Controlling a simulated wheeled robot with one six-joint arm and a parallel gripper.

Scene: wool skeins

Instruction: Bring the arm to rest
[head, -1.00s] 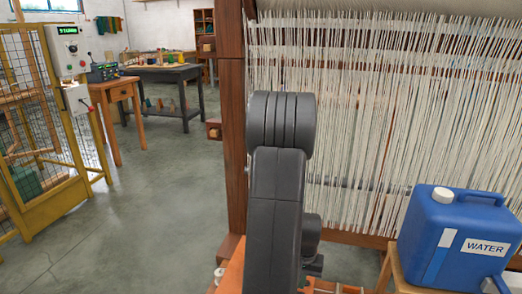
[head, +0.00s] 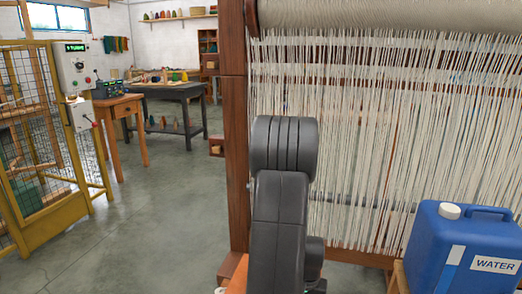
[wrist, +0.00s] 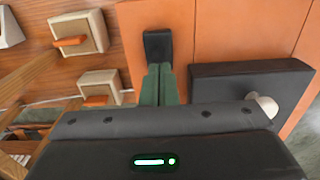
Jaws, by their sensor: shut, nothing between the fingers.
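My arm stands upright in the middle of the head view, its dark grey upper link (head: 280,205) in front of the loom. My gripper (wrist: 158,62) shows in the wrist view as two green fingers lying side by side, closed together with nothing between them. Their far end meets a dark block over an orange surface (wrist: 225,35); I cannot tell whether they touch it.
A wooden loom (head: 236,150) with pale warp threads (head: 370,130) stands close behind the arm. A blue water jug (head: 462,250) is at the lower right. A yellow mesh cage (head: 50,220), a small wooden table (head: 125,105) and a dark table (head: 178,92) stand left. Grey floor between is clear.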

